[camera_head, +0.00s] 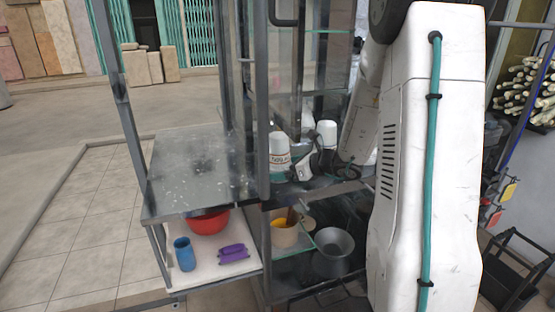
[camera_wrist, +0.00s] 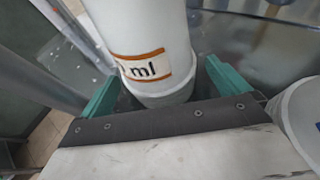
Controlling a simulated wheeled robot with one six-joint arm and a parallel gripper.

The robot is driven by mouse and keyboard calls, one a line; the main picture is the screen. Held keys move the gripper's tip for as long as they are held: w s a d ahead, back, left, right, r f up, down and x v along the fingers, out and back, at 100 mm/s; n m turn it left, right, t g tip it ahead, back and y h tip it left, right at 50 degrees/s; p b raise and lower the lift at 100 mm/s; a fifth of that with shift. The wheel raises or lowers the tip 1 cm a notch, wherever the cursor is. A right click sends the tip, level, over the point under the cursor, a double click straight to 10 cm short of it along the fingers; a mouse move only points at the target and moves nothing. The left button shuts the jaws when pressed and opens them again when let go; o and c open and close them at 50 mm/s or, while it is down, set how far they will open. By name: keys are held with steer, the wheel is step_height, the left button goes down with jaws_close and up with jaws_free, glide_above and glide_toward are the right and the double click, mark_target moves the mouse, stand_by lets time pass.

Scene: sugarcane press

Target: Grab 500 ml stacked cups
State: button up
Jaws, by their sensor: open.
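Two white cup stacks stand upside down on the shelf in the head view, a left stack (camera_head: 279,146) with a label and a right stack (camera_head: 326,131). My gripper (camera_head: 303,166) is beside the left stack, partly hidden by my arm. In the wrist view, a white cup stack (camera_wrist: 150,30) with an orange-edged label ending in "ml" stands between the teal fingers of my open gripper (camera_wrist: 165,88). The label's full number is cut off. Another white rounded thing (camera_wrist: 300,112) shows at the right edge.
A metal counter (camera_head: 190,165) lies left of the cups, beside a metal frame post (camera_head: 262,100). Below are a red bowl (camera_head: 208,221), a blue cup (camera_head: 184,254), a purple item (camera_head: 233,253), a beige container (camera_head: 285,234) and a grey pot (camera_head: 333,250).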

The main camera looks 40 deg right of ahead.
steer(key=shift+x, duration=1.55)
steer(key=c, duration=1)
steer(key=shift+r, duration=0.1)
